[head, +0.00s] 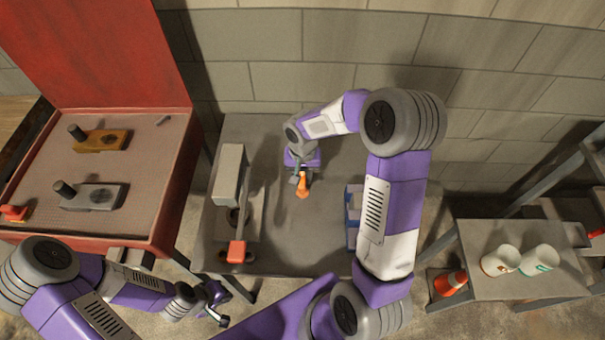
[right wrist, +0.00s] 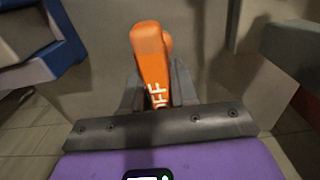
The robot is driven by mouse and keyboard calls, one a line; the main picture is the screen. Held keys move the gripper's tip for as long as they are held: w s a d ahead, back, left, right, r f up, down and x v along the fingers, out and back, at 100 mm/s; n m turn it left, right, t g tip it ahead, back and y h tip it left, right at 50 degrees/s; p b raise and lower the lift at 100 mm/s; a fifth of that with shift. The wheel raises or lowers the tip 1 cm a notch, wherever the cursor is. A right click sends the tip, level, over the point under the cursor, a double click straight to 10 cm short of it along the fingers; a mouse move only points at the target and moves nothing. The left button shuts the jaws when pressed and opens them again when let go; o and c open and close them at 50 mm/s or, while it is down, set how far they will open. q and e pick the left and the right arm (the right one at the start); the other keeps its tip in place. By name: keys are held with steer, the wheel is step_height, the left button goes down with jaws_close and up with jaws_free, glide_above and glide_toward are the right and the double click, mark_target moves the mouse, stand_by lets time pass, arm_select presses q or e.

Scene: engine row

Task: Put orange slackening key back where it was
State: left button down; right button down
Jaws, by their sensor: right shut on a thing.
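The orange slackening key (head: 303,187) is in my right gripper (head: 301,178), above the grey table (head: 290,245) in the head view. In the right wrist view the key (right wrist: 152,62) stands between the two dark fingers (right wrist: 157,92), with white lettering that reads like "OFF" on it. The right gripper is shut on it. My left gripper (head: 216,298) hangs low in front of the table's left side, apart from the key; its fingers are too small to read as open or shut.
A grey machine (head: 231,175) with an orange-red end (head: 236,252) stands at the table's left. A blue-and-grey thing (head: 353,215) is at its right. A red chest (head: 165,240) holds parts. Another table (head: 490,285) has two white mugs, with an orange cone (head: 449,283) beside it.

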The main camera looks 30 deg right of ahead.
steer(key=shift+f, duration=0.1)
steer(key=c, duration=0.9)
jaws_free()
steer(key=shift+o, duration=0.2)
steer(key=shift+r, duration=0.2)
step_height(320, 180, up, 12)
steer(key=shift+f+p, duration=0.1)
steer(key=shift+p, duration=0.65)
